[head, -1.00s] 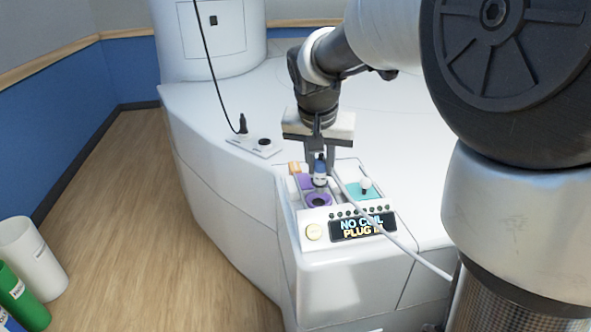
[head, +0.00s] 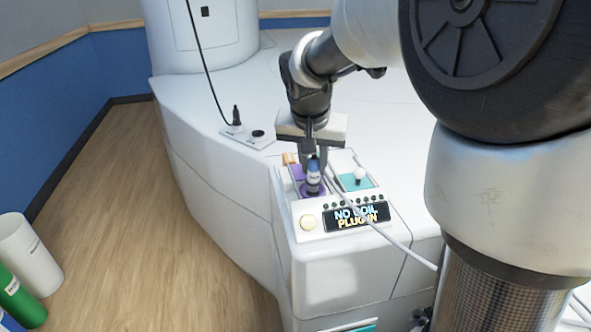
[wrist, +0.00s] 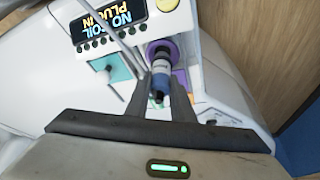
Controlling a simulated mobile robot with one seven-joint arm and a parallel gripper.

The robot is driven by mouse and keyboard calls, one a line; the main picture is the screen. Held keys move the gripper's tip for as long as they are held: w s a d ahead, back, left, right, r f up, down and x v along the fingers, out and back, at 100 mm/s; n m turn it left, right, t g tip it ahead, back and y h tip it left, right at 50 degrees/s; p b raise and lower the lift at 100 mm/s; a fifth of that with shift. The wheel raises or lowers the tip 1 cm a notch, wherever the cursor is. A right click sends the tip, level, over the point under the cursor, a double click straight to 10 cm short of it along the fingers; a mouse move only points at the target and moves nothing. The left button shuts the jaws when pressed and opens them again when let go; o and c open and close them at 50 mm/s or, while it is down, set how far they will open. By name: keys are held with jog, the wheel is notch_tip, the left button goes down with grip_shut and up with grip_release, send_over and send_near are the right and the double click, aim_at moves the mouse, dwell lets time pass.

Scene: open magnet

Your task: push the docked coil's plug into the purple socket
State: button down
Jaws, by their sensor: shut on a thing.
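The plug (head: 313,170), blue and white with a dark end, stands upright at the purple socket (head: 312,192). My gripper (head: 313,160) is shut on the plug from above. In the wrist view the plug (wrist: 161,72) sits between my fingers, its far end at the purple socket ring (wrist: 174,48). How deep it sits in the ring cannot be told. The display (head: 357,217) beside the socket reads "NO COIL PLUG IN". The docked coil itself is not clearly seen.
A teal pad with a white knob (head: 360,175) lies right of the socket. A pale cable or rod (head: 385,237) crosses the panel. A black cable's plug (head: 237,116) stands in a plate at the back left. White and green cylinders (head: 28,255) stand on the floor at left.

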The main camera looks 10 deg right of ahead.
jog(key=shift+f, duration=1.25)
jog(key=c, duration=1.5)
grip_release()
jog(key=shift+o, duration=0.2)
jog(key=shift+r, duration=0.1)
jog(key=p+v, duration=0.5)
jog(key=v, duration=1.2)
jog(key=shift+s, duration=0.2)
